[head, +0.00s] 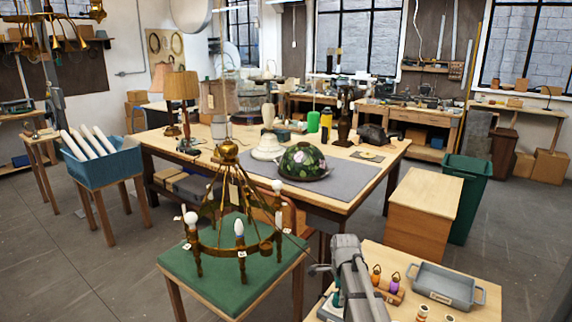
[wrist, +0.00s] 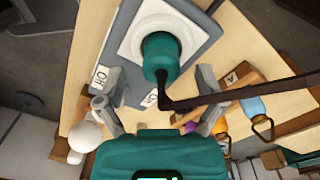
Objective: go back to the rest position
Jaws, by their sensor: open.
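My gripper (wrist: 162,88) is open in the wrist view, its two grey fingers spread on either side of a teal knob (wrist: 160,52). The knob sits on a round white plate on a grey box (wrist: 195,30) with an "Off" label. A dark bar (wrist: 240,93) crosses from the knob to the right. Whether the fingers touch the knob cannot be told. In the head view my arm reaches in at the lower right over a light wooden bench (head: 385,258); its fingers are not clear there.
Padlocks (head: 376,274) stand in a wooden holder beside a grey tray (head: 445,284) on the bench. A brass chandelier (head: 205,240) with bulbs stands on a green-topped table (head: 232,295) to the left. The large worktable behind holds lamps and a floral shade (head: 302,160). Open floor lies left.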

